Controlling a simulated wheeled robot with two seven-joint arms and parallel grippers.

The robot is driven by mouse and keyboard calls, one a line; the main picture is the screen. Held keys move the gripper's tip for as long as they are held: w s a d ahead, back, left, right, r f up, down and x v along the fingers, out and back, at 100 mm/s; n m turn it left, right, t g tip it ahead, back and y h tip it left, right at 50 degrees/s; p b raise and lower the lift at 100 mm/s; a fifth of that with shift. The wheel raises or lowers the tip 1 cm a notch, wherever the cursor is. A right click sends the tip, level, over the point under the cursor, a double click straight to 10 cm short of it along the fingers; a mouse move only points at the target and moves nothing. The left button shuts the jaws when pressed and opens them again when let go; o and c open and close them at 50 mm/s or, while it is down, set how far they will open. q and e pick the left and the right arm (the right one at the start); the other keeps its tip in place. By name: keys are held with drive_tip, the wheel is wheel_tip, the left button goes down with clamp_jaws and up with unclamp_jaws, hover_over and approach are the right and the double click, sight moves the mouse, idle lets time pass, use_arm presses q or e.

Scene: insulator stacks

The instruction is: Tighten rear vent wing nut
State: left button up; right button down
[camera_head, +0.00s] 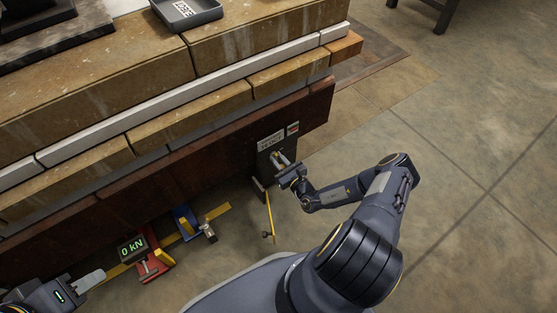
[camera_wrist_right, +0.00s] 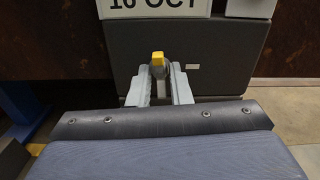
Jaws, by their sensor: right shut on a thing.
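The rear vent looks like a dark box (camera_head: 263,161) fixed low on the side of the brown beam. It fills the back of the right wrist view (camera_wrist_right: 215,68), under a white label reading "16 OCT". My right gripper (camera_head: 281,158) is at the front of this box. In the right wrist view its two grey fingers (camera_wrist_right: 158,80) are shut on a small yellow piece, which seems to be the wing nut (camera_wrist_right: 158,57). Most of the nut is hidden between the fingers. My left gripper (camera_head: 92,279) is at the lower left, away from the box; its jaw gap does not show clearly.
A red stand (camera_head: 152,262) with a "0 kN" display (camera_head: 132,248), a blue bracket (camera_head: 186,222) and a yellow strip (camera_head: 218,211) are on the floor along the beam. A thin yellow rod (camera_head: 269,215) is below the box.

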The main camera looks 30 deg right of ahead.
drive_tip(key=shift+m, duration=0.3)
drive_tip(key=m, duration=0.3)
drive_tip(key=shift+m, duration=0.4)
drive_tip(key=m, duration=0.3)
drive_tip(key=shift+f+m, duration=0.1)
drive_tip(key=shift+m, duration=0.2)
drive_tip(key=m+b, duration=0.1)
drive_tip(key=m, duration=0.6)
drive_tip(key=shift+m+b, duration=0.3)
drive_tip(key=shift+d, duration=0.1)
drive_tip(key=c, duration=1.5)
unclamp_jaws()
drive_tip(key=shift+s, duration=0.1)
